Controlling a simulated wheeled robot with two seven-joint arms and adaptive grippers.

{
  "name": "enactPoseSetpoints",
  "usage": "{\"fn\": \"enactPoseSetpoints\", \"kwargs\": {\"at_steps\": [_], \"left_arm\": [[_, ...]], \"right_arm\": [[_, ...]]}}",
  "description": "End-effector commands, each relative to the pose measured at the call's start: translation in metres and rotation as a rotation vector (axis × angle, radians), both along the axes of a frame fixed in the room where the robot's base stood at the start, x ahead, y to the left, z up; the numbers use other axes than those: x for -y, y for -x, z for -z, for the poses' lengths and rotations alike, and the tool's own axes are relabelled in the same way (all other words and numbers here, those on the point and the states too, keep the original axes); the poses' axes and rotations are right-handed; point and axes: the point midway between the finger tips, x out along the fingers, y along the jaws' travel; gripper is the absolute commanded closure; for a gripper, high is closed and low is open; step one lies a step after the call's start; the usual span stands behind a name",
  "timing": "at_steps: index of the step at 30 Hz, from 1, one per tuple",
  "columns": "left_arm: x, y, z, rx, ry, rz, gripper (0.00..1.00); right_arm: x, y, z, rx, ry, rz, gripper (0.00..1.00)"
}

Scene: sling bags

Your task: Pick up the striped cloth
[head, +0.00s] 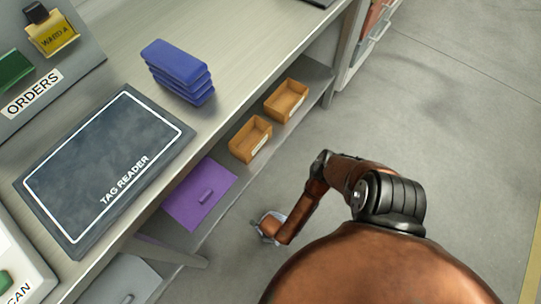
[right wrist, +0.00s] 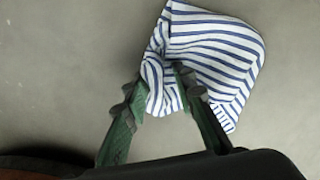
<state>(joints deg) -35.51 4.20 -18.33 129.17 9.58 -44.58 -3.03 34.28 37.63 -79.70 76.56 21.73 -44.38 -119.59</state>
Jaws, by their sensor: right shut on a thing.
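The striped cloth (right wrist: 222,52), white with blue stripes, shows in the right wrist view. It is bunched between the two green fingers of my right gripper (right wrist: 161,88) and spreads out beyond them to the upper right. My right gripper is shut on it, with plain grey floor behind. In the head view my right arm reaches down to the floor area beside the bench, and the gripper end (head: 268,228) is small there. I cannot make out the cloth's stripes in the head view. My left gripper is in neither view.
A bench with a dark tag reader mat (head: 103,170) and a stack of blue folded items (head: 178,72) is on the left. Two orange trays (head: 250,138) and a purple panel (head: 199,196) are lower, under the bench edge. Open floor (head: 440,110) lies to the right.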

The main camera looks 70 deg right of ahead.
Motion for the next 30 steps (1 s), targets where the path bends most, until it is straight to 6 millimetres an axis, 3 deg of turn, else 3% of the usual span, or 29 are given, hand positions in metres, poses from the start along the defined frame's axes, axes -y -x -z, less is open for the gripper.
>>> {"fn": "enactPoseSetpoints", "kwargs": {"at_steps": [1,14,30], "left_arm": [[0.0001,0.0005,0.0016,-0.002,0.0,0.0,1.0],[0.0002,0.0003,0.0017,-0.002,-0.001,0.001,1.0],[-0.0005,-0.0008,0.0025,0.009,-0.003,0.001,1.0]], "right_arm": [[-0.009,0.0081,0.0033,-0.011,-0.017,-0.001,0.86],[-0.0079,0.0096,0.0037,-0.013,-0.015,0.0,1.0],[-0.0018,0.0069,0.003,-0.009,-0.004,0.002,1.0]]}}
